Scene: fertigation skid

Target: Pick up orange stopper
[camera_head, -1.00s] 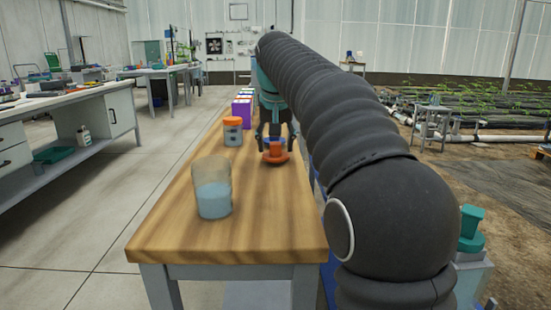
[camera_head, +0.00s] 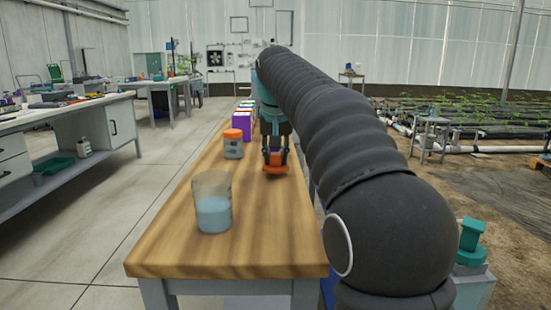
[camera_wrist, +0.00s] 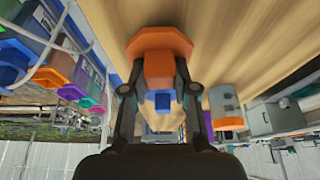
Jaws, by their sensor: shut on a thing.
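The orange stopper (camera_head: 275,169) is at the right side of the wooden bench top in the head view. In the wrist view the orange stopper (camera_wrist: 158,52) shows a wide flange and a narrower block between the two fingers. My gripper (camera_head: 275,152) is closed around the narrower block from above. It also shows in the wrist view (camera_wrist: 158,88), with a finger on each side of the block. I cannot tell whether the flange touches the bench or is slightly above it.
A glass beaker with pale blue contents (camera_head: 212,203) stands near the front of the wooden bench (camera_head: 250,245). A grey jar with an orange lid (camera_head: 233,144) stands left of my gripper. Purple boxes (camera_head: 241,125) stand farther back. The front right of the bench top is clear.

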